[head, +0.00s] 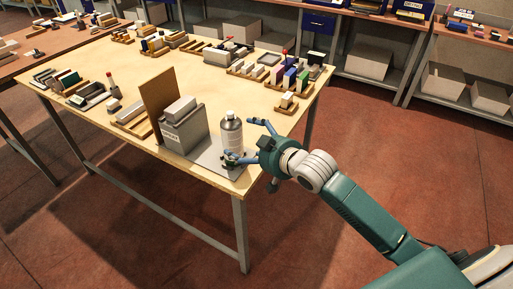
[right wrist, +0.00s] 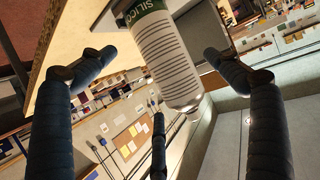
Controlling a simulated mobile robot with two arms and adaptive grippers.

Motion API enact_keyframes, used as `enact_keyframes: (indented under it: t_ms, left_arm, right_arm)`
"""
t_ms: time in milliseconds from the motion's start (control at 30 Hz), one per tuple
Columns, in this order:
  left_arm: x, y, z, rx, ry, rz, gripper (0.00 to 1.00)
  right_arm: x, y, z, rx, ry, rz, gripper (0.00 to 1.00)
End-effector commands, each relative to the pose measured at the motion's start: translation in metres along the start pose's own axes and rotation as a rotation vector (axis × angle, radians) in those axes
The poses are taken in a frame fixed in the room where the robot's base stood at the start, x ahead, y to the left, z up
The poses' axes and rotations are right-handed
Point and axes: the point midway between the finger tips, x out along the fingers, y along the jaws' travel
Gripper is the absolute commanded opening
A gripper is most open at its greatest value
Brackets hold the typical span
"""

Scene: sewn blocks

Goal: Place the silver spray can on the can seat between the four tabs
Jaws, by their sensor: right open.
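The silver spray can (head: 232,133) stands upright at the near right corner of the wooden table, over a grey plate (head: 207,155). My right gripper (head: 239,140) is open, with its blue fingers spread beside the can. In the right wrist view the can (right wrist: 168,62), with a green band and printed lettering, lies between the spread fingers, with visible gaps to both side fingers. The can's base is partly hidden by a finger in the head view. I cannot make out the can seat or its four tabs. My left gripper is not in view.
A grey box (head: 184,132) and an upright brown board (head: 158,100) stand just left of the can. Wooden racks with blocks (head: 288,102) line the table's far right side. The table's middle (head: 220,85) is mostly clear.

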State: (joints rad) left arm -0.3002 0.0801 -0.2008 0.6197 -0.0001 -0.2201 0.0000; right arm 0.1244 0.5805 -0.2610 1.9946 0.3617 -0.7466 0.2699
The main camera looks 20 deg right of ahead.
Motion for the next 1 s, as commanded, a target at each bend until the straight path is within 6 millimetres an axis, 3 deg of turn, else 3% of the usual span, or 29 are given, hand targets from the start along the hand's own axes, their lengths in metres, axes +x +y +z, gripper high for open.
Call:
enact_keyframes:
  t_ms: [200, 333, 867, 1000]
  left_arm:
    - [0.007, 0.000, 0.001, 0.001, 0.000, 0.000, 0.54]
    - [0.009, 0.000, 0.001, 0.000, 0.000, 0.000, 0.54]
    - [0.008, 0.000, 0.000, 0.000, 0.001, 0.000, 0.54]
    - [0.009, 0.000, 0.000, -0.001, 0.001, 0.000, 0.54]
  right_arm:
    - [-0.039, 0.001, 0.002, -0.002, -0.001, 0.002, 0.90]
    - [-0.050, 0.001, 0.001, 0.000, 0.000, 0.001, 0.90]
    - [-0.054, 0.000, 0.000, 0.001, -0.001, 0.001, 0.90]
    - [-0.057, -0.009, 0.024, 0.003, -0.050, 0.006, 0.90]
